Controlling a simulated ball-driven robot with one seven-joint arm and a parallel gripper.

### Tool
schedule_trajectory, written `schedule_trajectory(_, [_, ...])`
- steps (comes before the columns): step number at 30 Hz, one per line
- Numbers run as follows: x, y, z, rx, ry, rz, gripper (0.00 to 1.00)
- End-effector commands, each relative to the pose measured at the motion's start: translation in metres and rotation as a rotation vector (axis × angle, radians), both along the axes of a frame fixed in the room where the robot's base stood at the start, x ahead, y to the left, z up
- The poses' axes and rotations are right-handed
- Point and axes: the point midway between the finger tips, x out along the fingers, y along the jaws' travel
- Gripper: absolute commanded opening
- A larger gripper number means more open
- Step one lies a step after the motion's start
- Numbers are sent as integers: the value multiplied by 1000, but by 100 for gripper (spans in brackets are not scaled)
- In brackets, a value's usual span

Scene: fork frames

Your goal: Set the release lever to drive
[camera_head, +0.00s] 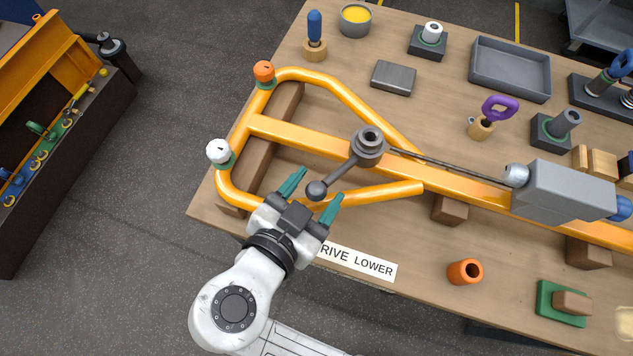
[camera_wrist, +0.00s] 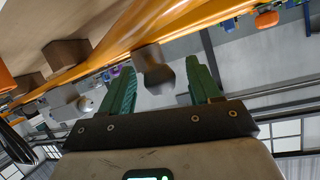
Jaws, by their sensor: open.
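The release lever (camera_head: 342,179) is a dark grey rod running from a round hub (camera_head: 369,146) on the orange frame down-left to a ball knob (camera_head: 317,190). My gripper (camera_head: 316,188) is open, with its green fingers on either side of the knob. In the wrist view the knob (camera_wrist: 157,76) shows between the open fingers of my gripper (camera_wrist: 160,88). I cannot tell whether a finger touches it. A white label (camera_head: 356,262) on the table edge reads "RIVE LOWER"; its left end is hidden by my arm.
The orange tubular frame (camera_head: 300,132) rests on wooden blocks on the table (camera_head: 420,250). A white knob (camera_head: 219,151) and an orange knob (camera_head: 264,72) stand on its left end. A grey box (camera_head: 562,190) sits at right. An orange cup (camera_head: 465,271) stands near the front edge.

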Motion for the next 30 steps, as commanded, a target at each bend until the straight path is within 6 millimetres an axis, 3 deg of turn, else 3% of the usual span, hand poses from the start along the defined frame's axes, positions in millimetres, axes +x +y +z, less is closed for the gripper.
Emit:
schedule_trajectory(13, [8,-5,-4,1,0,1,62])
schedule_trajectory(30, [8,-4,-4,1,0,1,8])
